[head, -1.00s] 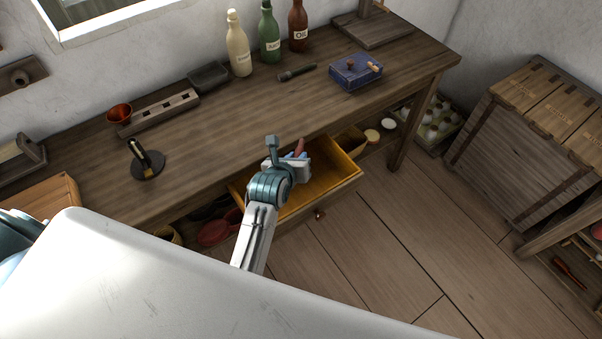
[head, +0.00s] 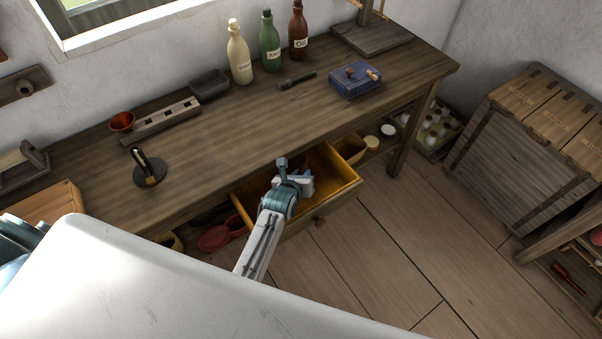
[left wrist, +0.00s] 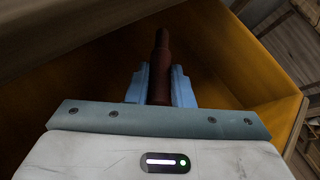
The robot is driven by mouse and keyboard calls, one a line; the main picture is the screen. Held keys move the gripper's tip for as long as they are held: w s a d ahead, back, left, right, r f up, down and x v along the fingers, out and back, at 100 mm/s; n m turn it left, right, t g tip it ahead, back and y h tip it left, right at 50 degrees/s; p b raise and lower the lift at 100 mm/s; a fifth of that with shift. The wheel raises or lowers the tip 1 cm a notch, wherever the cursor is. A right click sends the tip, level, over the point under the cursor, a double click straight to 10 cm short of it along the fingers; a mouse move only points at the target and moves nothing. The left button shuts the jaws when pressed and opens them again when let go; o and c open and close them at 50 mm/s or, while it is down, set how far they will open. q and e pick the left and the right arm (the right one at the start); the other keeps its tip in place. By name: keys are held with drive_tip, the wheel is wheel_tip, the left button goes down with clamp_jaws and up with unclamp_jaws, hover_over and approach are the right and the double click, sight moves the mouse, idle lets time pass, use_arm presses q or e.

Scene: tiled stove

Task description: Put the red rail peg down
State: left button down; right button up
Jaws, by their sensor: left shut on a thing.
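The red rail peg (left wrist: 161,50) stands out dark reddish-brown in the left wrist view, gripped between the two blue fingers of my left gripper (left wrist: 160,86). The left wrist view shows the drawer's yellow-brown inner walls (left wrist: 245,62) around the peg. I cannot tell whether the peg touches the drawer floor. My right gripper is not in view.
The workbench (head: 240,130) top lies above the drawer. It holds a blue box (head: 350,88), three bottles, a slotted rail block (head: 160,120), a red cup (head: 121,121) and a round black stand (head: 150,173). Much of the bench's middle is bare.

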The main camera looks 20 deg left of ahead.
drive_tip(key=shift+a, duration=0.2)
use_arm(q)
drive_tip(key=shift+f, duration=0.5)
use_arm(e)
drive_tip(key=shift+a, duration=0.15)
use_arm(q)
drive_tip(key=shift+f, duration=0.1)
drive_tip(key=c, duration=1.3)
unclamp_jaws()
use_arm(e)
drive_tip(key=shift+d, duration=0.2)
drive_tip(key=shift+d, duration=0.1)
